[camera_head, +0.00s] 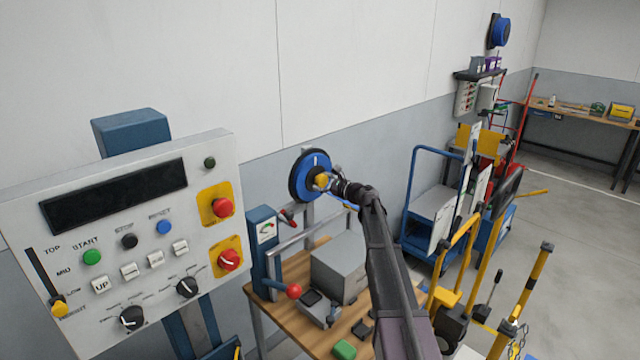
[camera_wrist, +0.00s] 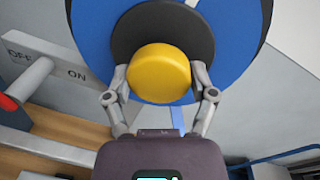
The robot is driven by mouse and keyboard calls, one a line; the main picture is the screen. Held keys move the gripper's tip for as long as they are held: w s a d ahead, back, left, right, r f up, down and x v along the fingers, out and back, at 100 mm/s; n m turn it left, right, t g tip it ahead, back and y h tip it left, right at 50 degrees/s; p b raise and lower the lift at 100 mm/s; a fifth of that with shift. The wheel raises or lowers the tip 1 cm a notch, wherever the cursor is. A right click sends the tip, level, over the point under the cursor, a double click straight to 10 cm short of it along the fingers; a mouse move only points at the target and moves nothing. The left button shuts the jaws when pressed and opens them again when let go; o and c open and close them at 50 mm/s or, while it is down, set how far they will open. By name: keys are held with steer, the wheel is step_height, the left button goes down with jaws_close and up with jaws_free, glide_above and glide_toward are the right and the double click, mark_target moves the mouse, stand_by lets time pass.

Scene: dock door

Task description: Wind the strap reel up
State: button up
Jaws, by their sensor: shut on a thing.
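The strap reel (camera_head: 301,168) is a blue disc with a dark rim and a white mark, mounted upright at the wall behind the wooden bench. In the wrist view the reel (camera_wrist: 95,42) fills the top, with a dark round hub (camera_wrist: 130,38) in its middle. A yellow round knob (camera_wrist: 160,72) stands out from the reel. My gripper (camera_wrist: 160,85) has one finger on each side of the knob and is shut on it. In the head view my gripper (camera_head: 330,181) reaches the reel from the right and partly hides the knob (camera_head: 321,180).
A blue lever press (camera_head: 262,255) with a red ball handle stands on the wooden bench (camera_head: 335,328), below the reel. A grey box (camera_head: 338,270) sits beside it. A control panel (camera_head: 130,230) fills the left. A blue cart (camera_head: 432,210) stands to the right.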

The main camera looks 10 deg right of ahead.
steer(key=shift+a, duration=0.1)
steer(key=o, duration=1.2)
steer(key=shift+o, duration=0.2)
steer(key=shift+s, duration=0.15)
